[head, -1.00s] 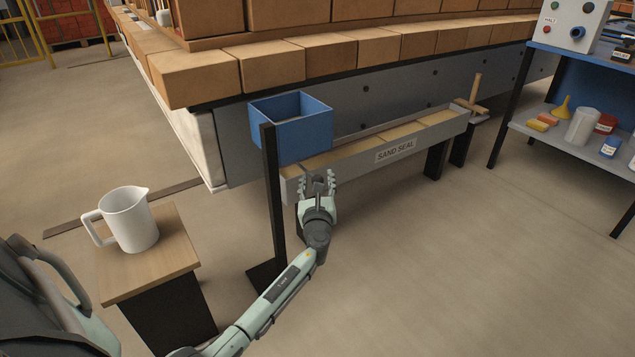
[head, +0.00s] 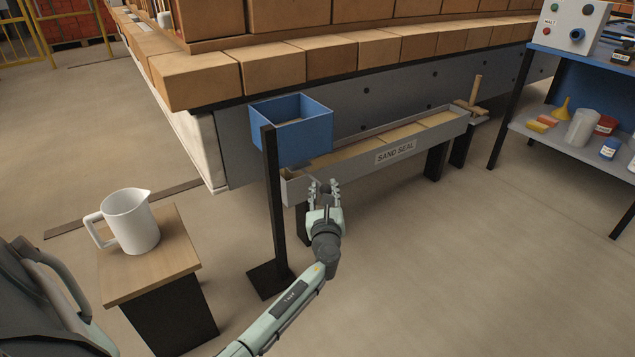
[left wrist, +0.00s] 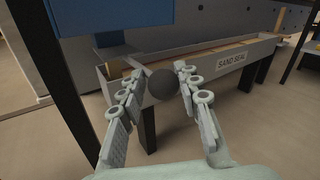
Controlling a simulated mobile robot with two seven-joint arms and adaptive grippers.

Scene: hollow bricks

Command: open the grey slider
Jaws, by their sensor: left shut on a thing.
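My left gripper (head: 325,190) is at the near left end of the trough, just below and right of the blue hopper (head: 305,140). In the left wrist view its two fingers (left wrist: 158,88) are closed around a dark round knob (left wrist: 162,85). A thin grey piece, seemingly the slider (left wrist: 115,53), shows beneath the hopper (left wrist: 110,15), with the knob in front of it. How far the slider is drawn out is hard to tell. My right gripper is not in view.
The grey trough labelled SAND SEAL (head: 400,150) holds tan material and runs away to the right. The hopper's black post (head: 273,200) stands left of my gripper. A white jug (head: 130,222) stands on a small table (head: 165,270). The floor at right is clear.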

